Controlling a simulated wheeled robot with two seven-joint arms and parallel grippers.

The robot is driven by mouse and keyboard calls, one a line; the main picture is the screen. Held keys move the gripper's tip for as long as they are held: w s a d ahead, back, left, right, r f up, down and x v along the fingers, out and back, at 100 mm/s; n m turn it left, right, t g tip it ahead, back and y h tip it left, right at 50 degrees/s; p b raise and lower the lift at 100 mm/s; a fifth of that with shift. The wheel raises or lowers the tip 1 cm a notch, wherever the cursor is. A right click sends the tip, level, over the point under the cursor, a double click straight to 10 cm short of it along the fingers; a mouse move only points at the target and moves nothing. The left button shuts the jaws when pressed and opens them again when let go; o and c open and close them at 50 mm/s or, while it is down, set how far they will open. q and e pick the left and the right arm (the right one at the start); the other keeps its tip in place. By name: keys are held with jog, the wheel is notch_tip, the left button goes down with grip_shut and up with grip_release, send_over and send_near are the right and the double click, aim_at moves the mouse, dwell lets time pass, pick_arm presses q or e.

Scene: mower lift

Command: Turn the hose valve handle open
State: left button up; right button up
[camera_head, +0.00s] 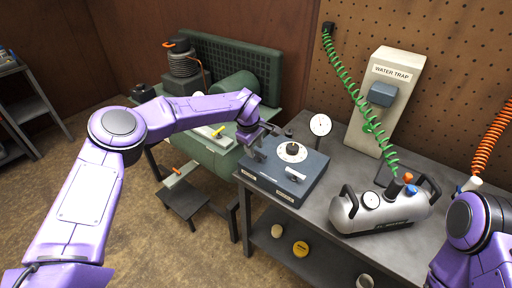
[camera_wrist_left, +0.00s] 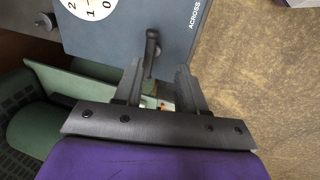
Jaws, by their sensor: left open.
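A blue-grey box (camera_head: 308,182) with a white numbered dial (camera_head: 292,151) sits on the left end of the bench. A small dark lever handle (camera_wrist_left: 151,48) on the box shows in the left wrist view, near lettering that reads "ACROSS". I cannot tell for sure that it is the hose valve handle. My left gripper (camera_head: 264,142) is over the box's left side in the head view. In the wrist view the open gripper (camera_wrist_left: 160,72) has the lever at its fingertips, nearer the left finger; contact cannot be told. My right gripper is out of view.
A silver tank (camera_head: 375,220) with black handles stands right of the box on the grey bench (camera_head: 322,208). Behind it stands a panel marked "WATER TRAP" (camera_head: 390,105) with a green coiled hose (camera_head: 345,80). A green compressor (camera_head: 215,155) is left of the box.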

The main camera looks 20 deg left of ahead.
aim_at(257, 153)
pick_arm(q)
jog(key=w+f, duration=0.2)
jog(key=f, duration=0.1)
jog(key=w+f, duration=0.1)
jog(key=f, duration=0.1)
jog(key=shift+d, duration=0.15)
jog(key=shift+w, duration=0.2)
jog(key=shift+s+r, duration=0.1)
jog(key=shift+s, duration=0.1)
jog(key=shift+s+r, duration=0.25)
jog(key=shift+s, duration=0.05)
jog(key=shift+c, duration=1.3)
jog(key=shift+s+r, duration=0.1)
jog(key=shift+s, duration=0.05)
jog(key=c, duration=0.5)
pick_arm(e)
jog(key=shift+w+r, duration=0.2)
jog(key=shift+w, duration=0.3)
pick_arm(q)
jog(key=shift+f, duration=0.2)
